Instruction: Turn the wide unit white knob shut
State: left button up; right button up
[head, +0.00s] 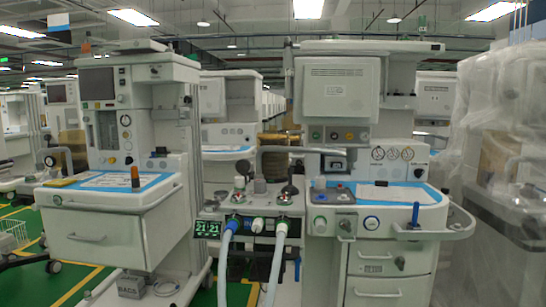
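A wide anaesthesia unit (400,208) stands at the right, with a white worktop edge, drawers below and gauges on its panel. I cannot tell for certain which one is the white knob of the task, or whether either is open or shut. Neither of my grippers is in view, and nothing of mine touches the unit.
A second unit (95,225) with a large drawer stands at the left. Between them is a module with a green "21 21" display (207,229) and hanging pale hoses (275,265). Plastic-wrapped equipment (500,170) stands close at the right. Green floor (30,280) shows at lower left.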

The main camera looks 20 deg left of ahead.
aim_at(363, 135)
jog(key=i+l, duration=0.5)
jog(key=l, duration=0.2)
jog(key=i+l+u, duration=0.1)
jog(key=i+l, duration=0.15)
jog(key=l, duration=0.1)
